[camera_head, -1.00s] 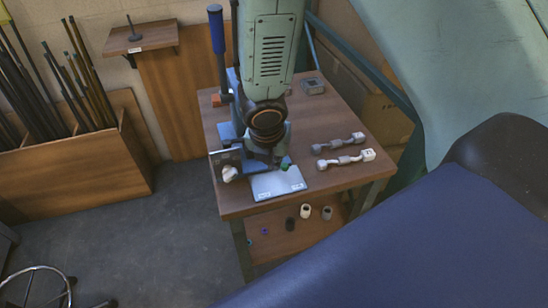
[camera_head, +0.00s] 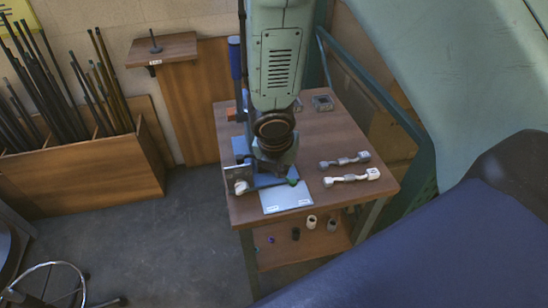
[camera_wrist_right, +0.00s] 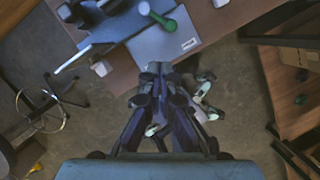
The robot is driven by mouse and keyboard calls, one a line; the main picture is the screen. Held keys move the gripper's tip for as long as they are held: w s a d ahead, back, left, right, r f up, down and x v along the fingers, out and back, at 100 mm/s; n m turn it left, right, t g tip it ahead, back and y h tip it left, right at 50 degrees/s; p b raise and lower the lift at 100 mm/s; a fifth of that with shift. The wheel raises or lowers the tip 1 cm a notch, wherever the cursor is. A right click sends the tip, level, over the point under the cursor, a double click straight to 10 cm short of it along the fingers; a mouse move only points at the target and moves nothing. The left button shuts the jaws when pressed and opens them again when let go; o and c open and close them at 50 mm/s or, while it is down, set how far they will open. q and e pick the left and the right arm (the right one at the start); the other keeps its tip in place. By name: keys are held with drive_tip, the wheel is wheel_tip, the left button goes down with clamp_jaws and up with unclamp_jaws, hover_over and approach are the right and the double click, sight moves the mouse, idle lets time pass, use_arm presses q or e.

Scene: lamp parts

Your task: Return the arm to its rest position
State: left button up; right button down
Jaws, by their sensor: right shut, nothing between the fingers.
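My right arm reaches down over the wooden table (camera_head: 335,135) in the head view. My right gripper (camera_head: 281,168) is at its lower end, partly hidden by the wrist, over or near the blue fixture. In the right wrist view the right gripper's fingers (camera_wrist_right: 158,72) are together with nothing between them, and the floor shows behind. The light grey plate (camera_head: 287,198) lies at the table's front edge and also shows in the wrist view (camera_wrist_right: 165,42). A green-ended part (camera_wrist_right: 182,20) lies near it. My left gripper is not in view.
Two jointed parts, one grey (camera_head: 345,160) and one white (camera_head: 352,178), lie on the table's right side. A blue-handled lever (camera_head: 235,57) stands behind my arm. Small cylinders (camera_head: 311,222) sit on the lower shelf. A bin of rods (camera_head: 85,170) stands left; floor between is clear.

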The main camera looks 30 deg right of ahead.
drive_tip(key=s+a+f+m+y+b, duration=0.2)
drive_tip(key=s+a+f+m+b, duration=0.15)
drive_tip(key=f+m, duration=0.4)
drive_tip(key=s+a+f+m+y+b, duration=0.25)
drive_tip(key=s+f+m, duration=0.2)
drive_tip(key=m, duration=0.65)
drive_tip(key=s+d+f+m+g+h+b, duration=0.1)
drive_tip(key=s+f+m+b, duration=0.3)
drive_tip(key=s+f, duration=0.5)
drive_tip(key=s+d+f+m+g+h+b, duration=0.1)
drive_tip(key=s+d+f+m+b, duration=0.2)
drive_tip(key=s+f+b, duration=0.3)
drive_tip(key=s+f+m, duration=0.1)
drive_tip(key=s+f, duration=0.2)
drive_tip(key=f, duration=0.1)
drive_tip(key=shift+s+d+m+b, duration=0.25)
drive_tip(key=shift+d+m+b, duration=0.1)
drive_tip(key=shift+b, duration=0.05)
